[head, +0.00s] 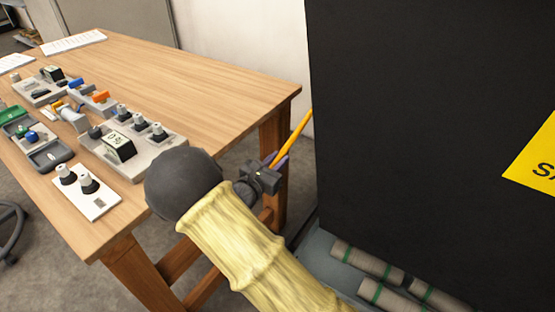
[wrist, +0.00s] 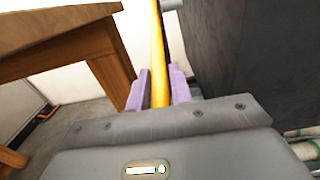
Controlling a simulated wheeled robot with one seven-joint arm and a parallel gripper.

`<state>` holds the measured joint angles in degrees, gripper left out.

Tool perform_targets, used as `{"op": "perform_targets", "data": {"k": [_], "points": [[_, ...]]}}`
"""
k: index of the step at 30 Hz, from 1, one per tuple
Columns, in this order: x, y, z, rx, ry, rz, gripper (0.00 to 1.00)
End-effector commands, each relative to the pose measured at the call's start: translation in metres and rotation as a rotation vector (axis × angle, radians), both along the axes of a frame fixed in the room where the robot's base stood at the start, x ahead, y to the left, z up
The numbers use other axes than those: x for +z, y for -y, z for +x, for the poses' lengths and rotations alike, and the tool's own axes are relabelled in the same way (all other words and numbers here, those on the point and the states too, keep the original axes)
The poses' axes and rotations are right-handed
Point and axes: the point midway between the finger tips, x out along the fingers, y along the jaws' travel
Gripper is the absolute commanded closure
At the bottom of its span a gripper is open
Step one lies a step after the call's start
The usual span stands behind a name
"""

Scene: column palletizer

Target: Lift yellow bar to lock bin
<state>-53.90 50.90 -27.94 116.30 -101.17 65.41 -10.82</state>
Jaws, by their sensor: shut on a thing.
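The yellow bar (head: 295,132) is a thin rod beside the left edge of the large black panel, slanting up to the right in the head view. In the wrist view the yellow bar (wrist: 159,55) runs up from between the fingers to the top edge. My gripper (head: 276,160) has purple fingers and is shut on the bar near its visible lower end. The fingers also show in the wrist view (wrist: 160,90), one on each side of the bar. The bar's far end is out of the wrist view. No bin or lock can be made out.
A wooden table (head: 215,80) with switch boxes and small parts stands to the left, its corner near my gripper. The black panel (head: 420,120) with a yellow sign (head: 537,165) fills the right. Grey rolls with green bands (head: 368,262) lie at its foot.

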Motion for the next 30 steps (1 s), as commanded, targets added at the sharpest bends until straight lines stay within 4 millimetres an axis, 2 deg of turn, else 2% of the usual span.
{"op": "perform_targets", "data": {"k": [1, 13, 25, 30], "points": [[0.01, -0.002, 0.0, 0.003, 0.006, -0.001, 0.95], [0.037, -0.007, -0.006, 0.004, 0.006, 0.001, 0.95], [0.038, -0.009, -0.008, 0.004, 0.004, 0.002, 0.95], [0.048, -0.01, -0.009, 0.005, 0.004, 0.002, 0.95]]}}
